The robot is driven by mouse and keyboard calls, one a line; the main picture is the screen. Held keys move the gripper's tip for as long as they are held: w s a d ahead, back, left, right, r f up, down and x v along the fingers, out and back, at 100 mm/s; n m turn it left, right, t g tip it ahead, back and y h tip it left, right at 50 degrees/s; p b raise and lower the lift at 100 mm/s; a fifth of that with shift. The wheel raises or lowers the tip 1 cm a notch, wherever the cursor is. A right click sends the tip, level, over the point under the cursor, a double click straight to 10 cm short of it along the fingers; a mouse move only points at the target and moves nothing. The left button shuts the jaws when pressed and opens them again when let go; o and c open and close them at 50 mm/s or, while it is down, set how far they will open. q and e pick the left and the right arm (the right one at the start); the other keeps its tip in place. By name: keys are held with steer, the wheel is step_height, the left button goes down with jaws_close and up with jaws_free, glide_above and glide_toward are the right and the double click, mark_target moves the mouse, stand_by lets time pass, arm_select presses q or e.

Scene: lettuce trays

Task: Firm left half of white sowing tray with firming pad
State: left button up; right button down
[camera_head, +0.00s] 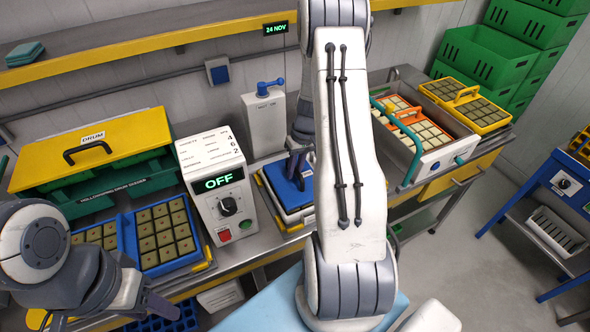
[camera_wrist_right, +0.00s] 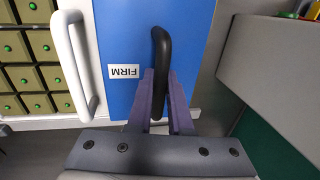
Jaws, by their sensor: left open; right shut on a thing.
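The firming pad is a blue plate labelled FIRM with a black loop handle; it shows in the head view (camera_head: 283,186) and in the right wrist view (camera_wrist_right: 190,25). My right gripper (camera_wrist_right: 160,75) is shut on the handle. The white sowing tray, with a white handle (camera_wrist_right: 76,62), shows beside the pad in the right wrist view. Its uncovered brown blocks have green dots. Whether the pad presses on the tray or hangs just above it I cannot tell. My left gripper (camera_head: 106,314) is open and empty at the lower left in the head view.
A control box reading OFF (camera_head: 215,180) stands left of the pad. Further left are a blue block tray (camera_head: 128,240) and a yellow-lidded drum station (camera_head: 95,150). To the right are a machine with an orange tray (camera_head: 396,112) and a yellow tray (camera_head: 450,92). My right arm hides the middle.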

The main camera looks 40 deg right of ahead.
steer(key=shift+f+b, duration=0.5)
steer(key=shift+f, duration=0.05)
steer(key=shift+s+a+f, duration=0.1)
steer(key=shift+s+f, duration=0.05)
steer(key=shift+f, duration=0.05)
stand_by(1.2)
steer(key=shift+r+p, duration=0.3)
steer(key=shift+r, duration=0.2)
step_height(320, 180, up, 8)
steer(key=p, duration=0.5)
steer(key=shift+f, duration=0.1)
